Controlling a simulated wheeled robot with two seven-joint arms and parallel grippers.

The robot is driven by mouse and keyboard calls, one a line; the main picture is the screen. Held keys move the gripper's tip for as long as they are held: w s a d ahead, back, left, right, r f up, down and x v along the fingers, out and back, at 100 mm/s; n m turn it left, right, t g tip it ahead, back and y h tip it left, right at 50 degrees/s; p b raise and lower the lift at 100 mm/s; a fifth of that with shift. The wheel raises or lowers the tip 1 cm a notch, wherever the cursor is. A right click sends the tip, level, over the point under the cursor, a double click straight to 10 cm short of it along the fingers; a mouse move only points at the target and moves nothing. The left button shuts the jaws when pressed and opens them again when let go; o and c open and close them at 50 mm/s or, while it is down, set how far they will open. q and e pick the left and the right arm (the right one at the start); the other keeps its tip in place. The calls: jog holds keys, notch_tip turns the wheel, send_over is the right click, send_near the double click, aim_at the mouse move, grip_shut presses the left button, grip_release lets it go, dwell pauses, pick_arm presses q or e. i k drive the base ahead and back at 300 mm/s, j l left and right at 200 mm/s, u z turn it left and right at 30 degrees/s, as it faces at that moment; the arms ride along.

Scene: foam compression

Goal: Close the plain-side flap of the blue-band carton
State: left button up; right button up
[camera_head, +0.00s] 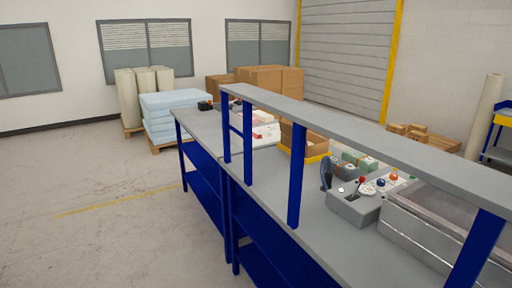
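Neither of my grippers is in view. I cannot make out a blue band on any carton. A brown box (314,143), partly hidden by the overhead shelf, stands on the workbench with a yellow edge (318,158) at its base. Brown cartons (265,78) are stacked on the floor at the back. Their flaps are too small to tell.
A grey workbench (290,228) with blue legs and a raised shelf (330,122) runs across the right. A grey control box (354,207) stands on it. Foam blocks (172,112) and pale rolls (130,98) stand behind. The floor at left is clear.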

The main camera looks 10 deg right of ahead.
aim_at(286, 129)
jog(key=i+j+z, duration=0.7)
jog(key=i+j, duration=0.1)
jog(key=j, duration=0.05)
